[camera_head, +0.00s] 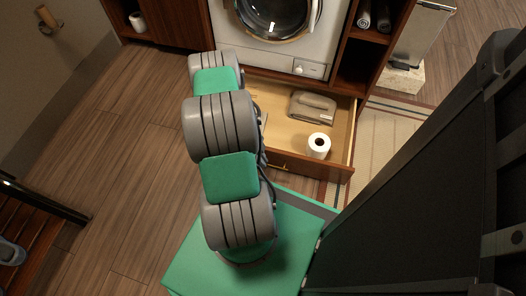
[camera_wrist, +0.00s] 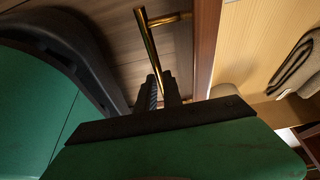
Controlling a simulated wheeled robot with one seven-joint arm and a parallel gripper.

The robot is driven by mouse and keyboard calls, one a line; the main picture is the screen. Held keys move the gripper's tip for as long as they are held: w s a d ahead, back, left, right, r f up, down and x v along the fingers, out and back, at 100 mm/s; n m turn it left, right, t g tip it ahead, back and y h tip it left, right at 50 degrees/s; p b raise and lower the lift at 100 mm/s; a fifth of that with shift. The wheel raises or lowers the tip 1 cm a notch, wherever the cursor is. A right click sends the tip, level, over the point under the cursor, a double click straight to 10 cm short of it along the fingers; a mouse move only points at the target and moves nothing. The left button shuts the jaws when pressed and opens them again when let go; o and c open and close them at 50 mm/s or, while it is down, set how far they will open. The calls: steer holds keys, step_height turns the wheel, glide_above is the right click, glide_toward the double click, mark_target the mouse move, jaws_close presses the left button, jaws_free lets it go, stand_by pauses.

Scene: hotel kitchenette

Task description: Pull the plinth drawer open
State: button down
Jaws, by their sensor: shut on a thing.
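The plinth drawer (camera_head: 338,170) stands pulled out beneath the washing machine, with its pale wooden inside showing. Its brown front also shows in the wrist view (camera_wrist: 207,45). A brass bar handle (camera_wrist: 149,40) is fixed to that front by a post. My gripper (camera_wrist: 158,92) has its dark fingers on either side of the bar's near end and is shut on it. In the head view my arm hides the gripper and the left part of the drawer.
In the drawer lie a white paper roll (camera_head: 319,146) and a grey-beige object (camera_head: 312,107). The washing machine (camera_head: 268,52) stands above it. Rolled towels (camera_head: 383,18) sit in a cubby at upper right. The wooden floor (camera_head: 120,160) to the left is clear.

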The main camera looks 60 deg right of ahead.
steer(key=c, duration=1.5)
jaws_free()
steer(key=p+v, duration=0.3)
steer(key=v, duration=0.4)
steer(key=shift+w+r, duration=0.15)
steer(key=shift+r, duration=0.25)
